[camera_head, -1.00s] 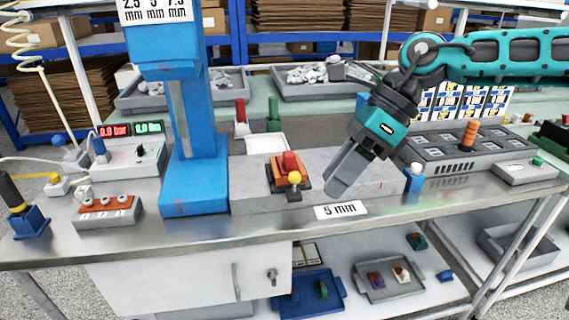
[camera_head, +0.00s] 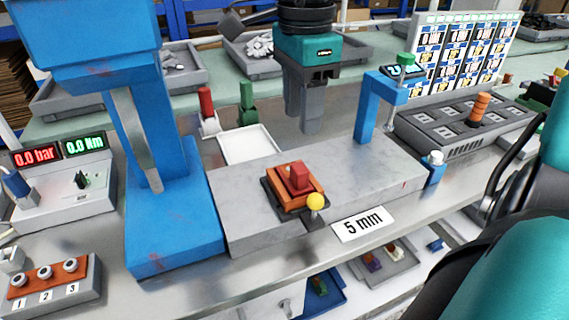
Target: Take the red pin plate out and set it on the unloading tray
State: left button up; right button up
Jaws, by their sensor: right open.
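The red pin plate (camera_head: 297,183) is an orange-red plate with a raised red block on top. It sits in a dark holder on the grey bed of the press, beside a lever with a yellow ball knob (camera_head: 315,201). My right gripper (camera_head: 308,130) points down above the bed, behind and slightly right of the plate, apart from it. It is open and empty. A shallow white tray (camera_head: 249,145), perhaps the unloading tray, lies behind the bed, left of the gripper. My left gripper is out of view.
The blue press column (camera_head: 150,130) stands left of the plate. A blue bracket with a green knob (camera_head: 378,100) rises at the bed's right end. A red (camera_head: 207,108) and a green (camera_head: 246,103) upright handle stand behind. A grey panel with an orange handle (camera_head: 475,112) is at right.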

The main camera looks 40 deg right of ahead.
aim_at(301, 167)
jog(key=f, duration=0.6)
jog(key=shift+s+b, duration=0.2)
jog(key=shift+b, duration=0.15)
jog(key=shift+f, duration=0.5)
notch_tip(301, 167, down, 4)
jog(key=shift+f, duration=0.25)
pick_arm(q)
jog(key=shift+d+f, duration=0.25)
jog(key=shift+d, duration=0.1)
pick_arm(e)
jog(key=c, duration=0.8)
jog(key=shift+r, duration=0.15)
pick_arm(q)
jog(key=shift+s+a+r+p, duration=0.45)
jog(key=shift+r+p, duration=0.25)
jog(key=shift+p, duration=0.5)
pick_arm(e)
notch_tip(301, 167, up, 20)
